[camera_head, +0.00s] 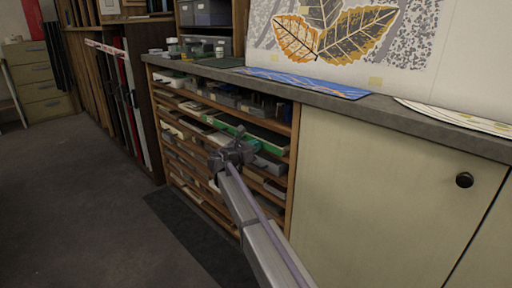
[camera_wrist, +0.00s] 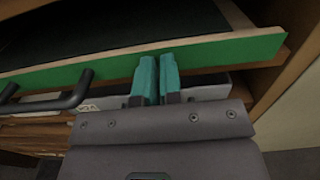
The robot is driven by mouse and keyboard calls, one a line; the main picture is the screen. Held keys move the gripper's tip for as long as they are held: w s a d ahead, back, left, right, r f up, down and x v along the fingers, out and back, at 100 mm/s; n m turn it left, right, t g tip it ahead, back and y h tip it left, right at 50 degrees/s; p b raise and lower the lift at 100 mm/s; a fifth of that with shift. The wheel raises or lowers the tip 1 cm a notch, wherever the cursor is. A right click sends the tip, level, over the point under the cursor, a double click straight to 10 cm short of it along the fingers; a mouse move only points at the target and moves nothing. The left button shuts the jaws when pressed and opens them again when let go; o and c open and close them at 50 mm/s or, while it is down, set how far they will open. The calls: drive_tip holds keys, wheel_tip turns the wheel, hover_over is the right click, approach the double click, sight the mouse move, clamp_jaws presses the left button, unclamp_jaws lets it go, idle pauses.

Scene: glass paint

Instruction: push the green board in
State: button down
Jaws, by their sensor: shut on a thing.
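The green board (camera_head: 236,127) is a long green front in the upper part of the wooden rack, left of the pale cabinet door. In the wrist view the green board (camera_wrist: 225,50) crosses the picture, tilted, with a dark surface behind it. A black handle (camera_wrist: 72,93) sits on its left part. My gripper (camera_head: 243,150) is at the board's front. In the wrist view my gripper (camera_wrist: 157,80) has its teal fingers close together, their tips over the board's lower edge, right of the handle. The exact contact at the tips is hard to see.
The wooden rack (camera_head: 295,130) has several shelves of trays around the board. A wooden side post (camera_wrist: 285,80) stands close on the right. The grey countertop (camera_head: 390,112) runs above, with a pale cabinet door (camera_head: 370,185) to the right. The floor (camera_head: 70,200) at left is open.

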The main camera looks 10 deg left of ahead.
drive_tip(key=shift+w+d, duration=0.15)
drive_tip(key=v, duration=1.5)
drive_tip(key=s+d+f+m+g+y, duration=0.2)
drive_tip(key=s+d+f+m+g, duration=0.35)
drive_tip(key=d+m, duration=0.3)
drive_tip(key=s+d+f+m+g+y, duration=0.2)
drive_tip(key=s+d+f+m+g, duration=0.2)
drive_tip(key=s+d+f+m, duration=0.35)
drive_tip(key=s+d+f+m+g+y, duration=0.25)
drive_tip(key=s+d+m, duration=0.55)
drive_tip(key=d, duration=0.5)
drive_tip(key=s+d+f+m+g+y, duration=0.25)
drive_tip(key=s+d+m+y, duration=0.2)
drive_tip(key=s+d, duration=0.65)
wheel_tip(320, 180, up, 37)
drive_tip(key=w+d+h+p, duration=0.1)
drive_tip(key=w+d+p, duration=0.1)
drive_tip(key=p, duration=3.4)
drive_tip(key=shift+d+m, duration=0.35)
